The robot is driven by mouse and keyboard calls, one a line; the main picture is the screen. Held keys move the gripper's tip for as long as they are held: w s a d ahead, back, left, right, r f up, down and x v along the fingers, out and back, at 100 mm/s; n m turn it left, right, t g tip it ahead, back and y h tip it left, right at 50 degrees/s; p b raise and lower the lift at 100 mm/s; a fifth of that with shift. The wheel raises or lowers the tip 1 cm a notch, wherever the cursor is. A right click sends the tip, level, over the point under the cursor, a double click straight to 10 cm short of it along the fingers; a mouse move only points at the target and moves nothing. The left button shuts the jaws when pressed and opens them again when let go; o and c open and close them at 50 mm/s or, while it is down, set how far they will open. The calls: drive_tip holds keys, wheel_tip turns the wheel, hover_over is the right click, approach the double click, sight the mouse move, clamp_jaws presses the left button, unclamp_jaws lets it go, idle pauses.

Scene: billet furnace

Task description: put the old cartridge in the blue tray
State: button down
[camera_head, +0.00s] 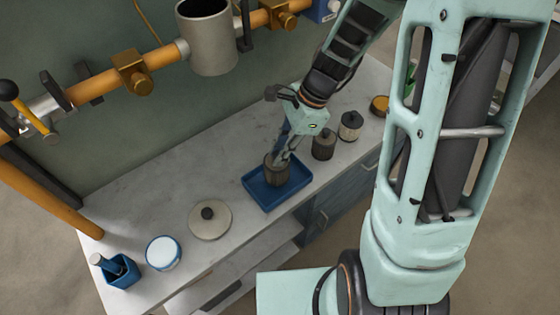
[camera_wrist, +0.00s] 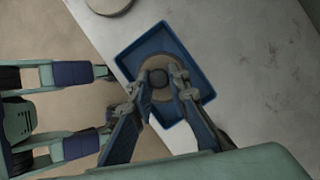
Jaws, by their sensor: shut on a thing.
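The old cartridge (camera_head: 273,174), brown and ribbed, is upright within the outline of the blue tray (camera_head: 259,197). In the wrist view it shows from above as a tan disc (camera_wrist: 154,57) with a dark knob, inside the rim of the blue tray (camera_wrist: 132,50). My gripper (camera_head: 282,158) reaches down from above and is shut on the cartridge's top knob; its fingers flank the knob in the wrist view (camera_wrist: 157,79). The cartridge's underside is hidden, so I cannot tell whether it touches the tray floor.
Two dark canisters (camera_head: 323,146) (camera_head: 350,126) and a yellow-topped tin (camera_head: 379,105) stand right of the tray. A round lid with a knob (camera_head: 211,222), a white-topped blue tub (camera_head: 163,253) and a blue holder (camera_head: 121,274) stand left. A pipe with a grey housing (camera_head: 208,40) runs behind.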

drive_tip(key=shift+f+b, duration=1)
drive_tip(key=shift+f, duration=0.4)
drive_tip(key=shift+s+f, duration=0.1)
drive_tip(key=shift+f, duration=0.15)
drive_tip(key=c, duration=1.8)
unclamp_jaws()
drive_tip(key=shift+c, duration=0.2)
drive_tip(key=p+v, duration=0.1)
drive_tip(key=v, duration=1.1)
drive_tip(key=shift+r+p, duration=0.25)
drive_tip(key=shift+p, duration=0.1)
